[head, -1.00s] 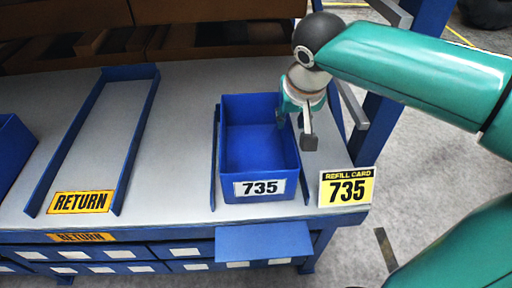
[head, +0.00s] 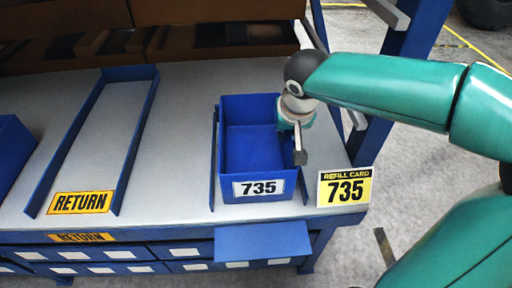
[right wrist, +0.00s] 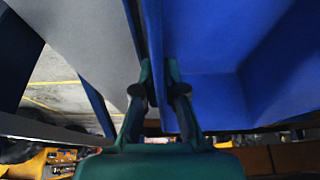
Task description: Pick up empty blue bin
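The blue bin (head: 252,150) with a white 735 label sits upright on the grey bench between two low blue rails. It looks empty inside. My right gripper (head: 296,146) is at the bin's right wall, with one finger outside it in the head view. In the right wrist view the two fingers (right wrist: 160,85) stand close together on either side of the blue bin's wall (right wrist: 215,60) and appear to pinch it. The inner finger is mostly hidden in the head view. My left gripper is in neither view.
A yellow refill card 735 (head: 346,187) stands at the bench's front right corner. An empty return lane (head: 108,120) with a RETURN label (head: 80,202) lies to the left. Another blue bin (head: 12,150) is at the left edge. A blue post (head: 395,75) rises at the right.

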